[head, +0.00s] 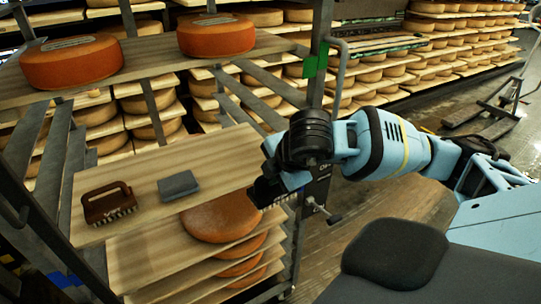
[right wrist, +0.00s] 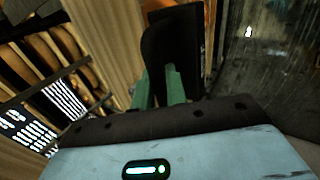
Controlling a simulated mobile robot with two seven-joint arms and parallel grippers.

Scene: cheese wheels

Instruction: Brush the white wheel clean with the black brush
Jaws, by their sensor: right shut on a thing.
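My right gripper (head: 266,192) is at the right end of the middle shelf board and shut on the black brush (head: 258,196). Pale bristles show below the brush. In the right wrist view, the green fingers of the gripper (right wrist: 161,85) hold the dark brush (right wrist: 172,45), which hides much of what lies beyond it. I see no clearly white wheel; the nearest wheel (head: 222,217) is orange-brown and lies on the board below. My left gripper is not in view.
A brown brush (head: 108,203) and a grey block (head: 178,185) lie on the middle board (head: 215,160). Two orange wheels (head: 72,61) (head: 215,36) sit on the upper board. A dark rack post (head: 318,55) stands behind my right arm. Open floor (head: 350,225) lies to the right.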

